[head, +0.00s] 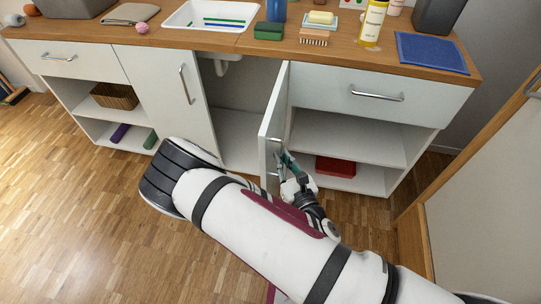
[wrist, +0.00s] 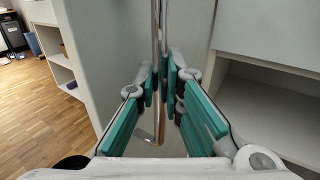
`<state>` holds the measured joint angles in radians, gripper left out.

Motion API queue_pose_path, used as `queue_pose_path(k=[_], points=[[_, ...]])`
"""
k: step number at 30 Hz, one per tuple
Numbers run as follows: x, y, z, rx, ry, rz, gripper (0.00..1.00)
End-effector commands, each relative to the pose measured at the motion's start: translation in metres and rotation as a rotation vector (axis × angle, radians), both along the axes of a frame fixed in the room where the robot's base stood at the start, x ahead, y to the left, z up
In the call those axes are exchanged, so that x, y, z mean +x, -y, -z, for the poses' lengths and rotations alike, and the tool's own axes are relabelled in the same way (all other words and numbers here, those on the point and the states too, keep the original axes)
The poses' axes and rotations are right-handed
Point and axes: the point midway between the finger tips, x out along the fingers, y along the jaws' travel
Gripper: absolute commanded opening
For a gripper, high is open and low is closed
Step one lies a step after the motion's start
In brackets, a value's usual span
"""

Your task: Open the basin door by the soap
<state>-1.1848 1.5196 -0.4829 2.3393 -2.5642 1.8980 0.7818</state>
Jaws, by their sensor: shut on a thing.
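The basin door (head: 273,118) on the soap's side stands partly open, swung out from the cabinet under the basin (head: 208,22). The yellow soap (head: 321,17) lies on a small dish on the counter above it. My gripper (head: 283,160) is at the door's outer face, low on the door. In the wrist view its teal fingers (wrist: 163,82) are shut around the upright metal door handle (wrist: 158,30). The handle's lower end shows between the fingers. In the head view my arm covers part of the lower door.
The other basin door (head: 168,95) is closed, with its own handle (head: 186,84). A drawer (head: 378,98) and open shelves with a red box (head: 335,167) are at the right. A wooden-edged panel (head: 490,190) stands further right. Floor (head: 70,210) is clear at the left.

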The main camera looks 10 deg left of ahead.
Motion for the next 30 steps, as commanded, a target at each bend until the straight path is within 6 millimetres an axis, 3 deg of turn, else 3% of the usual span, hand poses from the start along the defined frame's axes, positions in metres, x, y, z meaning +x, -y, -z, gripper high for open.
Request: queue_pose_path(k=[6, 19, 20, 22, 30], points=[[0.0036, 0.0102, -0.0007, 0.001, 0.003, -0.034, 0.0], [0.0048, 0.0112, -0.0013, 0.003, 0.006, -0.04, 0.0], [0.0049, 0.0113, -0.0014, 0.003, 0.006, -0.04, 0.13], [0.0047, 0.0111, -0.0014, 0.003, 0.006, -0.04, 0.29], [0.0034, 0.0108, -0.0007, 0.001, 0.004, -0.042, 0.29]])
